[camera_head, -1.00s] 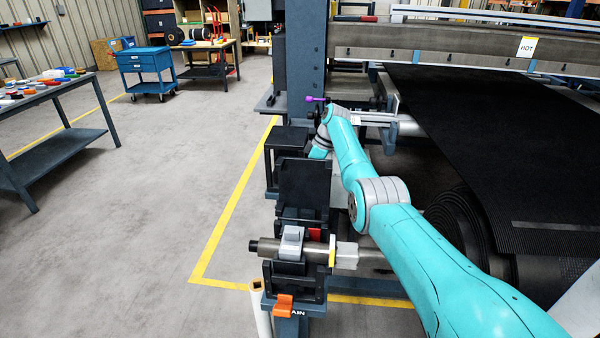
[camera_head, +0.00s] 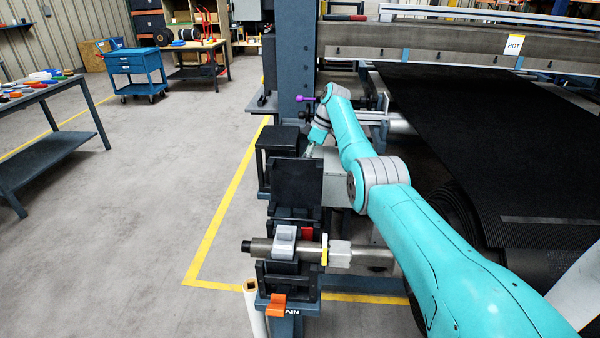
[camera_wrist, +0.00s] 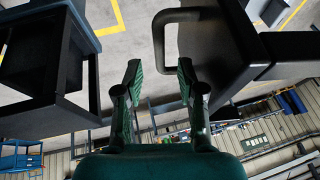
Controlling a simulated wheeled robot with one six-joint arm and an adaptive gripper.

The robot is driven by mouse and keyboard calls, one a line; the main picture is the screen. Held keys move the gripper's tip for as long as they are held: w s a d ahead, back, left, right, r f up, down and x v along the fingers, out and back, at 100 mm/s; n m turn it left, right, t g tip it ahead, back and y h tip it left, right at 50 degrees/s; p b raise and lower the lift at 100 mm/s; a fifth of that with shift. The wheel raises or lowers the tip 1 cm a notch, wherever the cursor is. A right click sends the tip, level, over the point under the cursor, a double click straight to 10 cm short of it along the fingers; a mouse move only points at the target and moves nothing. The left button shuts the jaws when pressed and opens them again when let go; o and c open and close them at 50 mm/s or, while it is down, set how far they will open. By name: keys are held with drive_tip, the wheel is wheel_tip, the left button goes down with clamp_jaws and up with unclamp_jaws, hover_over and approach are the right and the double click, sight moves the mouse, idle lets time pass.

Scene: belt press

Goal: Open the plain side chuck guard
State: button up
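The plain side chuck stand is in the front middle of the head view, marked by a partly hidden label (camera_head: 291,312) ending in "AIN". A metal shaft (camera_head: 262,246) lies across it under a grey block (camera_head: 284,241). A black panel (camera_head: 297,183), which looks like the guard, stands raised behind the shaft. In the wrist view, a black bar handle (camera_wrist: 158,45) sticks out from a dark panel (camera_wrist: 222,45). My gripper (camera_wrist: 160,70) is open and empty, its fingertips close to the handle, with no grip on it. In the head view my gripper is mostly hidden beside the panel.
An orange lever (camera_head: 276,304) is at the stand's front. A black framed box (camera_head: 281,143) stands behind the panel; a blue-grey column (camera_head: 295,60) rises beyond. The press with its black belt (camera_head: 480,120) fills the right. Grey floor (camera_head: 150,200) is clear at left.

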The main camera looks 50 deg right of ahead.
drive_tip(key=shift+v, duration=2.8)
